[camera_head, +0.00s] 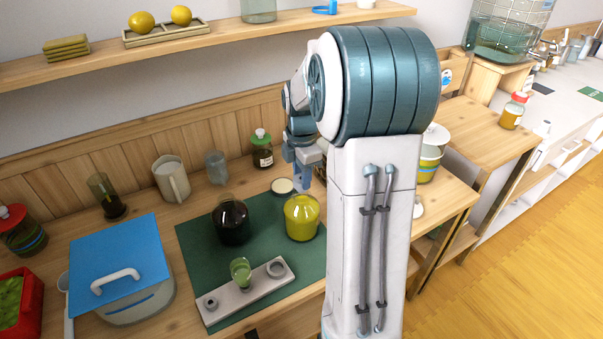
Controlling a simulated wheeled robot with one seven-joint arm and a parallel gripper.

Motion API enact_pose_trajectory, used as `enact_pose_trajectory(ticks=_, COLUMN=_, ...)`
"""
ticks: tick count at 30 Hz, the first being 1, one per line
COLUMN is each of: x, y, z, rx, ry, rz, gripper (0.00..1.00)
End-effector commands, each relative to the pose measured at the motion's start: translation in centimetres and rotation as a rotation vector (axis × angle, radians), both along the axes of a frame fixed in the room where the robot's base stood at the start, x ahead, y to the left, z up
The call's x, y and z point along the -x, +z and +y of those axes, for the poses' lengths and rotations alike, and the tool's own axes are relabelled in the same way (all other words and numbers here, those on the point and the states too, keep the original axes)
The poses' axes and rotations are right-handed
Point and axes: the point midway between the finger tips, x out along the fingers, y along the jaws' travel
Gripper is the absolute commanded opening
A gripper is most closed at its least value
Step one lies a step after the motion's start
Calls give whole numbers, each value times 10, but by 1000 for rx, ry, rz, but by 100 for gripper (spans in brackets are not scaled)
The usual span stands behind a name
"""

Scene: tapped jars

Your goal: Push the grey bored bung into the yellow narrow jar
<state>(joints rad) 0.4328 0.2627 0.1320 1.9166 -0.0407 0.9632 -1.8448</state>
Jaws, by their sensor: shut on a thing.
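The yellow narrow jar (301,222) stands upright on the dark green mat (190,246), at its right side beside my column. My gripper (306,186) points down just above the top of this jar. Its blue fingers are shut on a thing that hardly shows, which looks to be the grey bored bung. The fingertips and the jar mouth overlap in the picture, so I cannot tell whether the bung touches the neck.
A dark jar (231,222) stands left of the yellow jar, and a cream-topped round piece (282,187) lies behind it. A blue-lidded box (121,270) is at left.

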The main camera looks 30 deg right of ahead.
Motion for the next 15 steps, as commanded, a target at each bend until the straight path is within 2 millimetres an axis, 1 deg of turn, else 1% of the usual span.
enact_pose_trajectory(ticks=15, x=0, y=-12, z=0, rx=0, ry=0, rz=1, gripper=6)
